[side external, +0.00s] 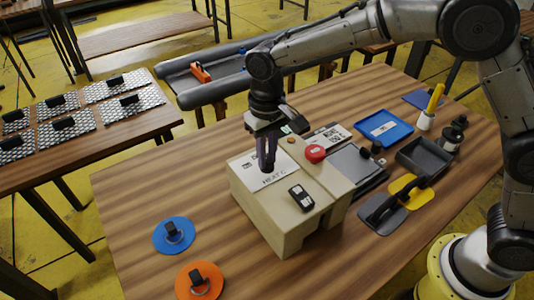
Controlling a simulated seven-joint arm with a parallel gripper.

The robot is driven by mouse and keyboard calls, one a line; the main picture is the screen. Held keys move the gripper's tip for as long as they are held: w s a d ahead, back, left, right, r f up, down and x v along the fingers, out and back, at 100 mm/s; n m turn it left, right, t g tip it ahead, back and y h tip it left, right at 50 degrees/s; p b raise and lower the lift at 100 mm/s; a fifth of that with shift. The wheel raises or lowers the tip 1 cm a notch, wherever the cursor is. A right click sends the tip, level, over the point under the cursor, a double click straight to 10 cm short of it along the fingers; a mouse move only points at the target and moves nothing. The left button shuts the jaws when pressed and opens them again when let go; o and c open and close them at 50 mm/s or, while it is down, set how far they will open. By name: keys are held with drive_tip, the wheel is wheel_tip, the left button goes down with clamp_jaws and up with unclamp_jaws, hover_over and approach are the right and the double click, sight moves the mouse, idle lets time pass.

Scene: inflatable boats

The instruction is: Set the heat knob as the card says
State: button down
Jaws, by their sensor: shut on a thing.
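A beige control box (275,215) stands on the wooden table. Its top has a white panel (283,176) with lettering that seems to read "HEAT C". My gripper (267,167) points down over this panel, its fingers shut on the dark heat knob, which they mostly hide. The knob's pointer and setting cannot be read. A white card (328,137) with dark print lies behind the box; its print is too small to read.
The box also carries a red button (315,153) and a black switch (301,197). Blue (173,234) and orange (199,281) discs lie at the front left. A blue tray (384,128), grey tray (425,157) and black-handled tool (398,201) lie right. The left tabletop is clear.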

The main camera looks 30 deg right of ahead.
idle(0.4)
drive_tip(key=c, duration=0.8)
unclamp_jaws()
drive_tip(key=shift+r, duration=0.1)
wheel_tip(320, 180, up, 14)
